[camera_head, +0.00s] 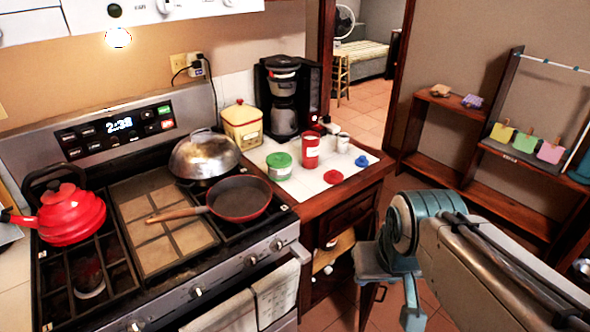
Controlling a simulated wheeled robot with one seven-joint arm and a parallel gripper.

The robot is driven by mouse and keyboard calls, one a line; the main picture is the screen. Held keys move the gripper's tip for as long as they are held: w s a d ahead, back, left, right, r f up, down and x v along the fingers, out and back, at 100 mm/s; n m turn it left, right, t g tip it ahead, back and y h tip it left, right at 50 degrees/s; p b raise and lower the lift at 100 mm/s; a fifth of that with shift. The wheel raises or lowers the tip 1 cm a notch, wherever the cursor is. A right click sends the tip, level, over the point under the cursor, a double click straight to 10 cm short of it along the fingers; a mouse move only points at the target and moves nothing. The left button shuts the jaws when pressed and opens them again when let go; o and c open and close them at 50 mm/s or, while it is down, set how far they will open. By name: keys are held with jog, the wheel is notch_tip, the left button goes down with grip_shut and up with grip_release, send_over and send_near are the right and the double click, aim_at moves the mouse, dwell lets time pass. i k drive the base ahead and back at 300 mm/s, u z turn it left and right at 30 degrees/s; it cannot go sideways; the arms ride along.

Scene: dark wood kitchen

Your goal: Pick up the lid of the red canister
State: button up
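The red canister (311,153) stands upright on the white-tiled counter right of the stove. Its top looks open, with a pale inside. A red lid (333,177) lies flat on the tiles just in front and to the right of it, apart from the canister. My gripper (398,300) hangs low at the right, in front of the counter's end and apart from the lid. It is seen from behind and partly hidden by my wrist, so I cannot tell whether it is open or shut.
A pan (240,198) sits on the stove. Wooden shelves (480,193) stand at right.

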aim_at(333, 176)
jog(key=u, duration=0.1)
jog(key=i, duration=0.65)
jog(key=z, duration=0.6)
jog(key=i, duration=0.6)
jog(key=z, duration=0.55)
